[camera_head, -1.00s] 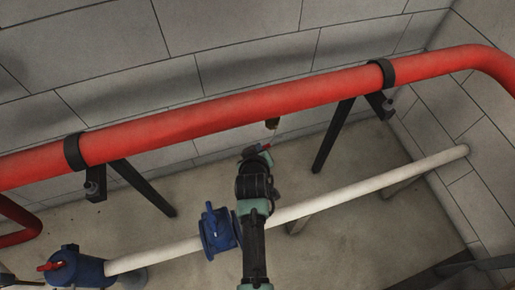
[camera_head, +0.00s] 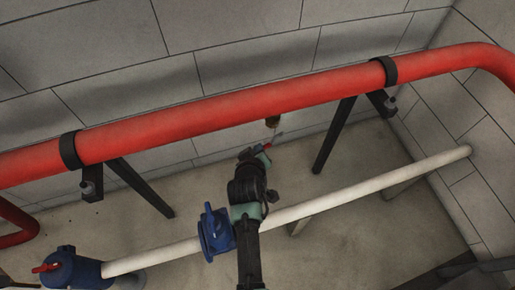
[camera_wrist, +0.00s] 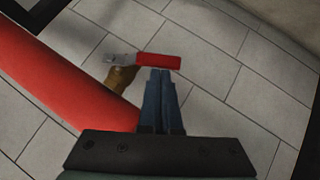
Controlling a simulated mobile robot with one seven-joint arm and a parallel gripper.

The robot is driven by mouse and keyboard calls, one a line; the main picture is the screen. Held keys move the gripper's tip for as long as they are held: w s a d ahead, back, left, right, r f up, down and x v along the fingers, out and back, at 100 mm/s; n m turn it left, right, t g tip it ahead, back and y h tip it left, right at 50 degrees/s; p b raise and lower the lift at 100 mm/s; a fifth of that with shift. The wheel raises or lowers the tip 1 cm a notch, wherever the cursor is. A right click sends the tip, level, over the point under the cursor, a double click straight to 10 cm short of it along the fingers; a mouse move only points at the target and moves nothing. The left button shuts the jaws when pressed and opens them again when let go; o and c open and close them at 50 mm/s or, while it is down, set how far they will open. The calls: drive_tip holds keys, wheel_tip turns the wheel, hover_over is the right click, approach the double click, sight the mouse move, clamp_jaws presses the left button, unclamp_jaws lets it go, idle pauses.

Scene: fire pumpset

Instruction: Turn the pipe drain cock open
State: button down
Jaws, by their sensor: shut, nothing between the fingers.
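The pipe drain cock is a small brass fitting (camera_wrist: 122,78) on the side of the red pipe (camera_wrist: 60,75) in the wrist view. Its lever has a grey metal arm (camera_wrist: 119,59) and a red grip (camera_wrist: 158,61) pointing away from the pipe. In the head view the brass body (camera_head: 272,121) hangs under the red pipe. My gripper (camera_wrist: 161,71) is shut, with its two blue fingers together and nothing between them. The fingertips are right at the near side of the red grip; I cannot tell whether they touch it. The gripper also shows in the head view (camera_head: 263,155).
The red pipe runs along the block wall on dark brackets (camera_head: 330,135). A white pipe (camera_head: 370,188) with a blue valve (camera_head: 216,232) passes below my arm. A blue fitting with a red handle (camera_head: 73,268) is at lower left.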

drive_tip(key=w+d+f+n+t+h+b, duration=0.1)
drive_tip(key=d+f+n+t+h+b, duration=0.3)
drive_tip(key=b, duration=2)
wheel_tip(320, 180, down, 3)
drive_tip(key=n+t+h, duration=0.1)
drive_tip(key=h, duration=0.1)
drive_tip(key=shift+f+n+h+b, duration=0.15)
drive_tip(key=shift+n+h+b, duration=0.15)
drive_tip(key=shift+n+b, duration=0.1)
drive_tip(key=shift+w, duration=0.15)
drive_tip(key=shift+a, duration=0.1)
